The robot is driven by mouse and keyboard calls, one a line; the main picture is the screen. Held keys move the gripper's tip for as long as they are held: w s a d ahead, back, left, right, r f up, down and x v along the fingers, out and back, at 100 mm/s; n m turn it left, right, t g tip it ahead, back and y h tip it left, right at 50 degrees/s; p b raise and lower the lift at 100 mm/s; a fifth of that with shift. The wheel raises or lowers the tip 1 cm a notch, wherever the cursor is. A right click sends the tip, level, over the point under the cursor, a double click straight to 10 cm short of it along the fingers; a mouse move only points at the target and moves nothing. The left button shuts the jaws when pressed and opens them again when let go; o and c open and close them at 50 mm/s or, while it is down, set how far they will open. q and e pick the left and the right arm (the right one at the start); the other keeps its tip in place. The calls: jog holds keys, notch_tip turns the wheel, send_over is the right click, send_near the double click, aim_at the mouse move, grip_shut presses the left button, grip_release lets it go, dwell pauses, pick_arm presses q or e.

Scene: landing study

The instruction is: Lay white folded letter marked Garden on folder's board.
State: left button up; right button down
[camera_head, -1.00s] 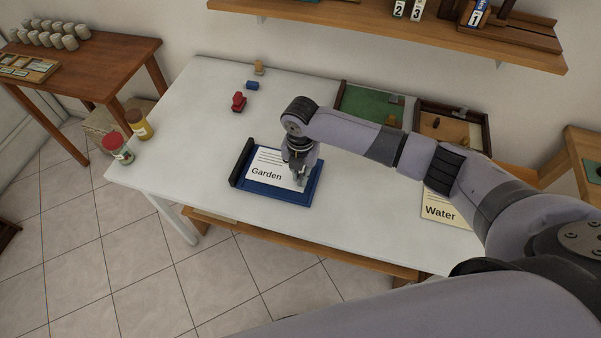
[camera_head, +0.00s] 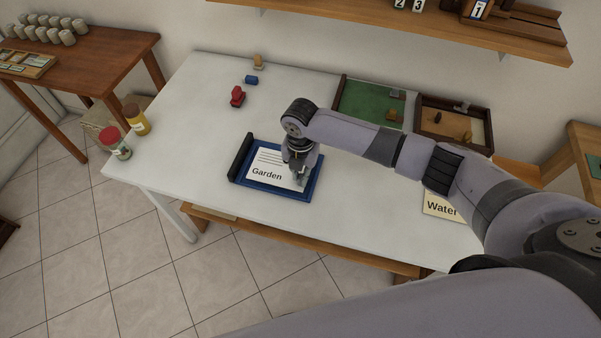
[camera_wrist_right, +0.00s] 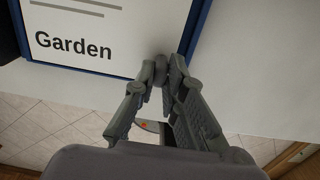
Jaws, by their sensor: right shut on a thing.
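The white folded letter marked Garden (camera_head: 267,173) is over the blue folder's board (camera_head: 247,184), inside its blue edges as seen from the head. It also shows in the right wrist view (camera_wrist_right: 85,30), with the blue board edge (camera_wrist_right: 197,30) beside it. My right gripper (camera_head: 298,178) is shut on the letter's right edge; its fingertips (camera_wrist_right: 160,68) meet at the letter's corner in the wrist view. I cannot tell whether the letter touches the board all over. My left gripper is not in view.
A dark bar (camera_head: 240,158) stands along the folder's left side. A Water letter (camera_head: 440,204) lies to the right, partly behind my arm. A green tray (camera_head: 365,106) and a brown tray (camera_head: 480,130) are at the back. A red object (camera_head: 237,97) stands left of centre.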

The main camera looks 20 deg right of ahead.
jog(key=shift+f, duration=0.15)
jog(key=shift+f, duration=0.45)
jog(key=c, duration=1.6)
grip_release()
notch_tip(320, 180, up, 9)
jog(key=p, duration=0.8)
jog(key=shift+r, duration=0.1)
